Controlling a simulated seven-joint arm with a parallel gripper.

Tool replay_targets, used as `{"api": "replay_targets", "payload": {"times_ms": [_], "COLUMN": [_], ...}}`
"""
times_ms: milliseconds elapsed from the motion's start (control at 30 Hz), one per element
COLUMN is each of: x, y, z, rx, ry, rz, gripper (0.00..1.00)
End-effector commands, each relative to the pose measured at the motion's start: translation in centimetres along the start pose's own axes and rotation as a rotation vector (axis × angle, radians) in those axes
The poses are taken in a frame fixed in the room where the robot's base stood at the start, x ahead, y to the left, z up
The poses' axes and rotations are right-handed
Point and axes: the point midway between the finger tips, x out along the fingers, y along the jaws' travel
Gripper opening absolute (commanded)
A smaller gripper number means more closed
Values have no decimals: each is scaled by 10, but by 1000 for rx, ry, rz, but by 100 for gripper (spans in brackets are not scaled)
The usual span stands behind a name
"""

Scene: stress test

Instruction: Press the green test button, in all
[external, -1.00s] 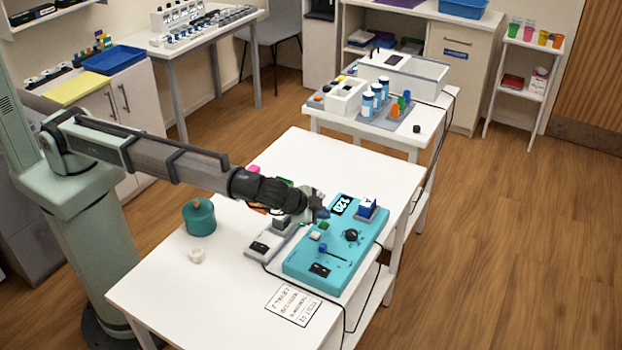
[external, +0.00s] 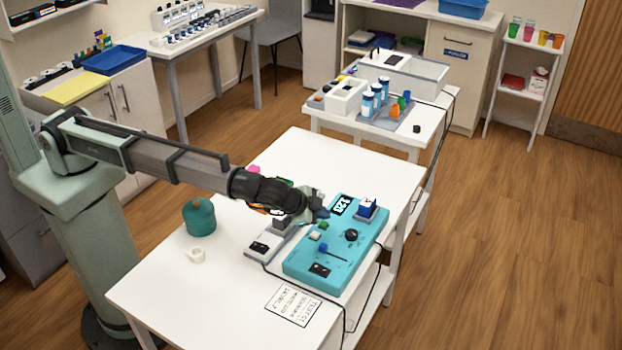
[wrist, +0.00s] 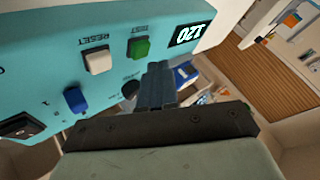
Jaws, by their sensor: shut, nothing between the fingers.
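The green test button (wrist: 138,47) sits on the teal test unit (wrist: 60,40), beside the white reset button (wrist: 98,61). In the external view the green button (external: 323,225) shows on the unit just below my gripper (external: 321,212). In the wrist view my gripper (wrist: 158,82) has its fingers together, with nothing between them. The fingertips appear close to the green button but apart from it. The display (wrist: 189,33) beside the button reads 120.
The unit also carries a blue lever (wrist: 75,100), a black rocker switch (wrist: 20,125) and a black knob (external: 351,235). A grey device (external: 268,244) stands left of the unit.

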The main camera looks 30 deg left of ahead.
Motion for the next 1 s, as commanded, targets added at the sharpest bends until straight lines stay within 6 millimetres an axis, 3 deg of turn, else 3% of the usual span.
{"api": "replay_targets", "payload": {"times_ms": [1000], "x": [7], "y": [6], "z": [6], "rx": [0], "ry": [0], "rz": [0], "gripper": [0]}}
